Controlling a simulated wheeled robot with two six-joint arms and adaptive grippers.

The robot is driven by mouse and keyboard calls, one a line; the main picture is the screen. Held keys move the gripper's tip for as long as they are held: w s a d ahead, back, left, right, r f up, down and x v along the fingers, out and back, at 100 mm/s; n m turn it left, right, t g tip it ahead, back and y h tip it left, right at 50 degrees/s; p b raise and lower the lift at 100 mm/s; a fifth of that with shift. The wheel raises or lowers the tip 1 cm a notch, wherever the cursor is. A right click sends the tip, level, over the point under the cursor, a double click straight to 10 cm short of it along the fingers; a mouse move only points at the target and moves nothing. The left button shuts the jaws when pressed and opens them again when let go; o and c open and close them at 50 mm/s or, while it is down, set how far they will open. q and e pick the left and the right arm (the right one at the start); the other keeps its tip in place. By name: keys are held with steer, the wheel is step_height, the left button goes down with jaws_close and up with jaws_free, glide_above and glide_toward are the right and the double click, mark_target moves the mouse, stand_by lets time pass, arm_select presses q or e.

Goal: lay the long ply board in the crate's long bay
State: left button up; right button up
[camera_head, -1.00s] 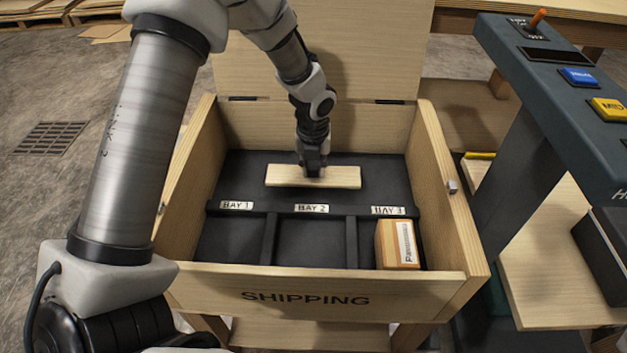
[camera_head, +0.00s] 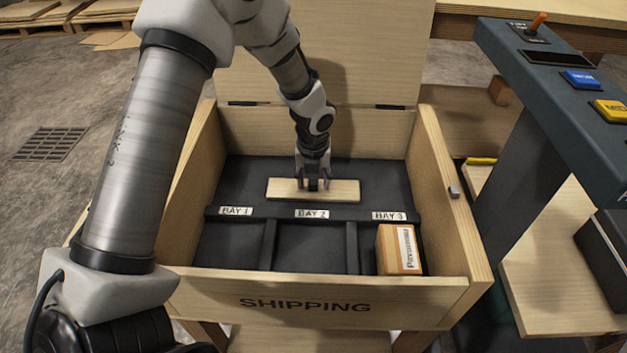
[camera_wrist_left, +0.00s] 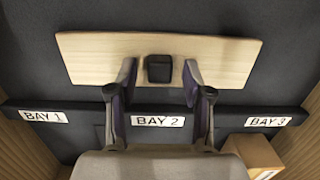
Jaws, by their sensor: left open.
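The long ply board (camera_head: 340,190) lies flat in the long bay (camera_head: 385,180) at the back of the crate (camera_head: 440,185), behind the row of small bays. In the left wrist view the pale board (camera_wrist_left: 225,58) has a black block-like grip (camera_wrist_left: 159,68) at its middle. My left gripper (camera_head: 313,186) is over the middle of the board. It is open, with one finger on each side of the black grip and gaps between; the wrist view shows both fingers (camera_wrist_left: 159,88). My right gripper is not in view.
A divider with labels BAY 1, BAY 2 (camera_head: 312,213) and BAY 3 runs in front of the board. A small carton (camera_head: 392,250) stands in bay 3; bays 1 and 2 are empty. The lid (camera_head: 385,55) stands open behind. A button console (camera_head: 570,90) is at right.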

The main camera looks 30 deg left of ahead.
mark_target(313, 194)
arm_select(q)
step_height(313, 194, up, 12)
steer(key=s+p, duration=0.1)
steer(key=p, duration=0.3)
steer(key=shift+s+d+f, duration=0.15)
steer(key=shift+d+f, duration=0.1)
steer(key=shift+d, duration=0.15)
